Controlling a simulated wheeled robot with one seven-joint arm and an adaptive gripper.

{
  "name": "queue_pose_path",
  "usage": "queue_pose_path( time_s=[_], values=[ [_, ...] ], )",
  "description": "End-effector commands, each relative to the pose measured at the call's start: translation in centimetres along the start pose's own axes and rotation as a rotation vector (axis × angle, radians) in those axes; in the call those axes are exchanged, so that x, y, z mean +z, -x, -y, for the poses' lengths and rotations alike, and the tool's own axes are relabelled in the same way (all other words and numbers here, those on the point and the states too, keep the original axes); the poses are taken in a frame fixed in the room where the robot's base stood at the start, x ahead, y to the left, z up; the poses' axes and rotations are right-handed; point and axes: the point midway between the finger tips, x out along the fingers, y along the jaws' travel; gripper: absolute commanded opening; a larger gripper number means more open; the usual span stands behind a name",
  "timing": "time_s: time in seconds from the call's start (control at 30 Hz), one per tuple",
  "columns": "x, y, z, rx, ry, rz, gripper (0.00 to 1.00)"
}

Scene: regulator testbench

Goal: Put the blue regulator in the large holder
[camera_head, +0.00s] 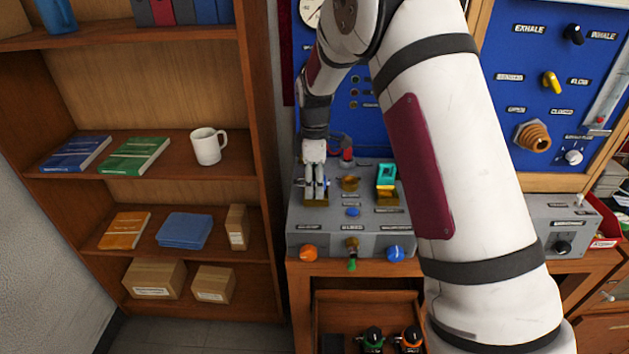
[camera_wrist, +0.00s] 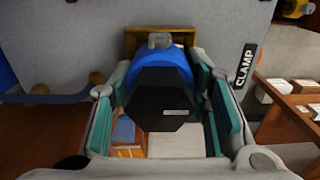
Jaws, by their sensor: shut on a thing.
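My gripper (camera_head: 315,190) points down over the left end of the grey testbench top. In the wrist view my gripper (camera_wrist: 163,95) has its teal-padded fingers shut on the blue regulator (camera_wrist: 168,66), which has a black faceted front. The regulator is mostly hidden by the fingers in the head view. A brass-coloured holder (camera_head: 316,203) is right below the fingertips; it also shows behind the regulator in the wrist view (camera_wrist: 133,42). I cannot tell whether the regulator touches or sits in it. Which holder is the large one cannot be read.
A teal and yellow fixture (camera_head: 386,178) and a brass fitting (camera_head: 349,183) stand right of my gripper. Orange (camera_head: 309,253) and blue (camera_head: 395,254) knobs line the bench front. An open drawer (camera_head: 345,305) below holds green and orange-marked parts. A "CLAMP" label (camera_wrist: 246,66) is beside the holder.

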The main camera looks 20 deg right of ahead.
Motion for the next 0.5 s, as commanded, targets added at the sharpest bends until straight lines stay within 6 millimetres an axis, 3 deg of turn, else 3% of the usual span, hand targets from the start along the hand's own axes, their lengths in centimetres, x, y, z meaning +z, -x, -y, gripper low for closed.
queue_pose_path(
  time_s=[0.03,0.1,0.5],
  values=[
    [0.02,-0.11,0.00,-0.001,0.000,0.000,0.48],
    [0.02,-0.08,0.01,-0.001,0.000,0.000,0.64],
    [-0.03,0.44,0.00,0.001,0.000,-0.001,0.64]
  ],
)
